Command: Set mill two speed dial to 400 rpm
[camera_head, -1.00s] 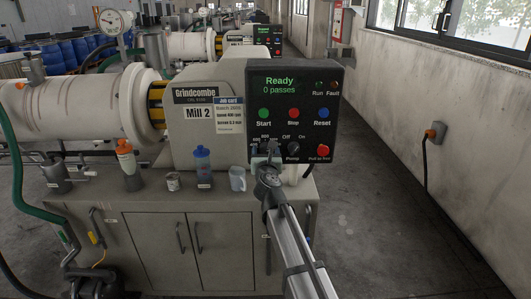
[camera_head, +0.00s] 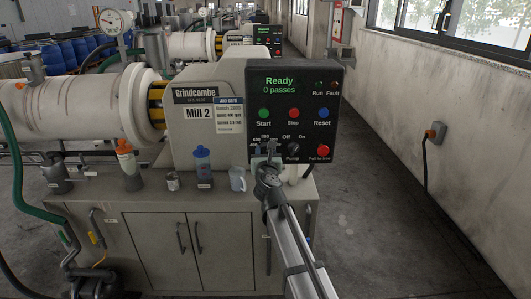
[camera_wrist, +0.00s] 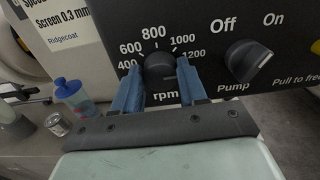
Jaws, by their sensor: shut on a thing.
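The control panel (camera_head: 293,85) of Mill 2 (camera_head: 198,113) reads "Ready, 0 passes". The black speed dial (camera_wrist: 159,65) is in the wrist view, ringed by marks for 400, 600, 800, 1000 and 1200 above "rpm". My gripper (camera_wrist: 160,78) is shut on the dial, one blue finger on its left and one on its right. The left finger is beside the 400 mark. The dial's pointer is not clear, so I cannot tell its setting. In the head view my gripper (camera_head: 267,158) is at the panel's lower left and covers most of the dial.
The pump switch (camera_wrist: 250,62) is close to the right of my gripper, with the red pull knob (camera_head: 323,151) beyond. The floor to the right is clear.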

